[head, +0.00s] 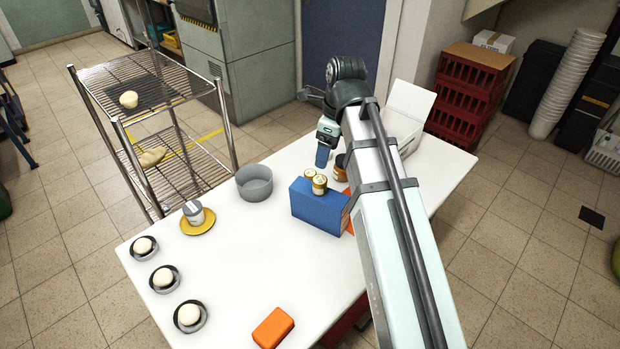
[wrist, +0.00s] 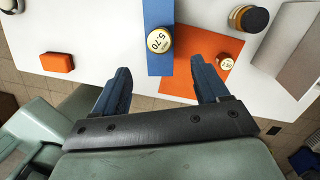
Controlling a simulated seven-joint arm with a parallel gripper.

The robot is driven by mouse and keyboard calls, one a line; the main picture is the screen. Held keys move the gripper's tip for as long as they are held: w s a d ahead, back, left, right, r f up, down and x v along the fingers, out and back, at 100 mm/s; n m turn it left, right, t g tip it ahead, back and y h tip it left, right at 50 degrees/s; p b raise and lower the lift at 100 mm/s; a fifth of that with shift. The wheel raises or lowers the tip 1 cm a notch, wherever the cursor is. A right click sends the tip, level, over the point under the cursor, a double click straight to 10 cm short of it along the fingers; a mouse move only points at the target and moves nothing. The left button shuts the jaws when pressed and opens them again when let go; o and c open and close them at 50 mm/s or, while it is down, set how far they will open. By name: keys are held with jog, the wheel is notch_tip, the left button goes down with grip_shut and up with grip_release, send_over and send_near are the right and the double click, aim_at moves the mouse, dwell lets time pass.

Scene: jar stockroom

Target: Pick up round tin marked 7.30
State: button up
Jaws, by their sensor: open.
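My gripper (head: 323,157) hangs over the far part of the white table, jaws open and empty in the wrist view (wrist: 160,68). One round tin (wrist: 159,40) with a pale lid stands on the blue box (wrist: 158,62), just beyond the fingertips; its marking looks like 5.70. A smaller-looking tin (wrist: 225,63) stands on the orange sheet (wrist: 190,86), its marking too small to read surely. In the head view two gold-banded tins (head: 319,185) (head: 308,174) show at the blue box (head: 312,203). I cannot make out a 7.30 marking.
A dark-lidded jar (wrist: 250,18) stands past the box, near a white open box (head: 408,105). A grey bowl (head: 254,182), a jar (head: 194,212) on a yellow saucer (head: 199,226), several small dishes (head: 164,279) and an orange block (head: 273,328) are on the table (head: 240,265).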

jog(key=n, duration=0.1)
jog(key=m+h, duration=0.2)
jog(key=m, duration=3.1)
send_near(310, 173)
jog(key=shift+m+g, duration=0.3)
jog(key=shift+w+d+f, duration=0.1)
jog(key=shift+w+f, duration=0.1)
jog(key=shift+f, duration=2.6)
jog(key=shift+w+d+f, duration=0.1)
jog(key=shift+w+f, duration=0.05)
jog(key=shift+f, duration=2.65)
jog(key=shift+c, duration=0.2)
jog(key=c, duration=1.1)
